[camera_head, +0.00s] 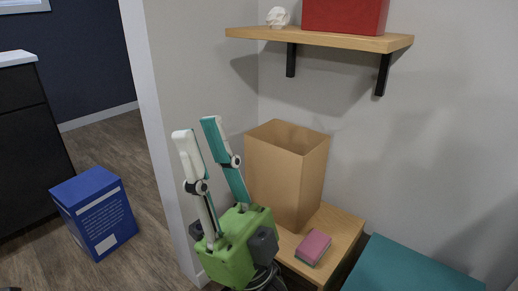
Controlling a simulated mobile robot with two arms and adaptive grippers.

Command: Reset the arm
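My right gripper (197,128) stands in front at the lower middle of the head view. It has a green palm with dark grey side blocks and two long jointed fingers, one white and one teal. The fingers point up and stay apart, with nothing between them. The gripper is in front of a wall corner, left of an open brown box. Most of my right arm is hidden below the frame. My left gripper is not in view.
The brown box (281,180) and a pink-and-green sponge (313,247) are on a low wooden table (336,231). A teal surface (410,267) is at lower right. A wall shelf (320,38) holds a red box (345,14) and white object (278,17). A blue box (95,212) stands on the floor.

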